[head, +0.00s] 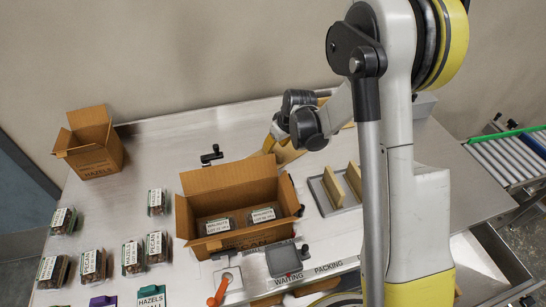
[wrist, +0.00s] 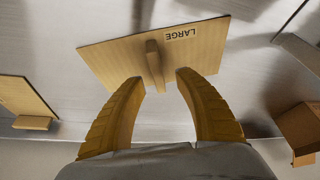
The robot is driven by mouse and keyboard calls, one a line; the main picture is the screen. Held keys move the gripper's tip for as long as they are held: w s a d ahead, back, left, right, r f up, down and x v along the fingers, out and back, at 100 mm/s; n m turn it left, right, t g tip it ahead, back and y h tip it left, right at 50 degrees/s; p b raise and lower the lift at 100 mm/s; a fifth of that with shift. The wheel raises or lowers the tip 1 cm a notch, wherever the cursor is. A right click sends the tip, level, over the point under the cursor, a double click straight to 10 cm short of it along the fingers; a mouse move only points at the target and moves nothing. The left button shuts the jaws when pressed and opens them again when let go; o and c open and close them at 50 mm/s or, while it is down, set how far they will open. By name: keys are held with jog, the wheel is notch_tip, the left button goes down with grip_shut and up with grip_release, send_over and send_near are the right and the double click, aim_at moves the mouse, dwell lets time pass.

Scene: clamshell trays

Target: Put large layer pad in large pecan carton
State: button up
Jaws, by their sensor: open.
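The large layer pad (wrist: 115,52) is a flat tan cardboard sheet marked LARGE, with an upright tab (wrist: 154,62) at its middle.
A smaller open carton marked HAZELS (head: 96,160) stands at the back left. Several filled clamshells (head: 93,264) lie at the left. A grey tray (head: 325,200) with upright tan pieces is right of the large carton. A smaller pad (wrist: 22,95) shows in the wrist view.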

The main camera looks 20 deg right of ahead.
aim_at(274, 150)
jog(key=x, duration=0.1)
jog(key=b+x, duration=0.1)
jog(key=x, duration=0.3)
jog(key=shift+d+b, duration=0.3)
jog(key=shift+b, duration=0.05)
jog(key=shift+s+r, duration=0.1)
grip_shut()
